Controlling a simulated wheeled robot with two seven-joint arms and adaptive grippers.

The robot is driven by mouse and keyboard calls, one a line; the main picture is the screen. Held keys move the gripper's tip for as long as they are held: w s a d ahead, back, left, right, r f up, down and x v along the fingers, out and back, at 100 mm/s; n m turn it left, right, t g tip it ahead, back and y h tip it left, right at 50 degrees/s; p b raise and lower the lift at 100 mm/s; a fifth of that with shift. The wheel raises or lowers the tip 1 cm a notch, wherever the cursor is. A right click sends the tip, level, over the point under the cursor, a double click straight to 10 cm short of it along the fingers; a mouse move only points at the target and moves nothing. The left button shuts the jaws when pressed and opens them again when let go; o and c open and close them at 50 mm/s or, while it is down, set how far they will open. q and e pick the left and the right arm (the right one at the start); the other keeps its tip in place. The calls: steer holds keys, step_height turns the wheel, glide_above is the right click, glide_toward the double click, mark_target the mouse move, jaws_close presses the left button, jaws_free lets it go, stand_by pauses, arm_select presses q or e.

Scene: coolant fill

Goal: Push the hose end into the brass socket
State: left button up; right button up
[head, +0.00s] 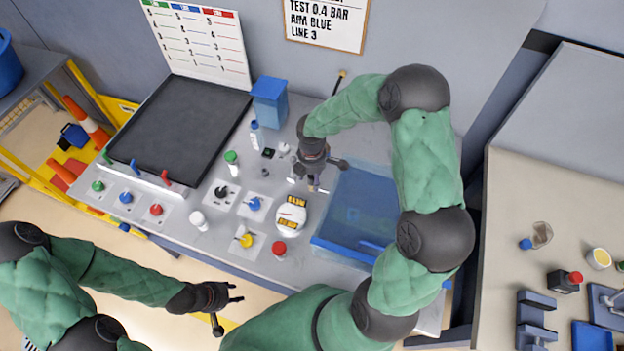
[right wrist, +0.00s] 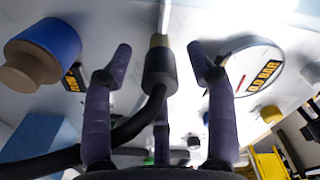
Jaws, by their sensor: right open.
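In the right wrist view, the black hose end (right wrist: 160,72) lies between the spread fingers of my right gripper (right wrist: 162,62), with a visible gap on both sides. Its black hose (right wrist: 138,122) curves away to the lower left. In the head view my right gripper (head: 309,184) is low over the bench, hiding most of the joint. My left gripper (head: 228,304) is open and empty in front of the bench.
A round gauge (head: 291,215) stands close to my right gripper, left of a blue tray (head: 340,242). Bottles, including a green-capped one (head: 232,166), and coloured valves (head: 254,204) crowd the bench's middle. A blue bin (head: 269,104) stands behind. A dark panel (head: 180,125) lies left.

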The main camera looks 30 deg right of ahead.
step_height(320, 180, up, 10)
steer(key=shift+a+f, duration=0.1)
steer(key=shift+f, duration=0.05)
stand_by(0.3)
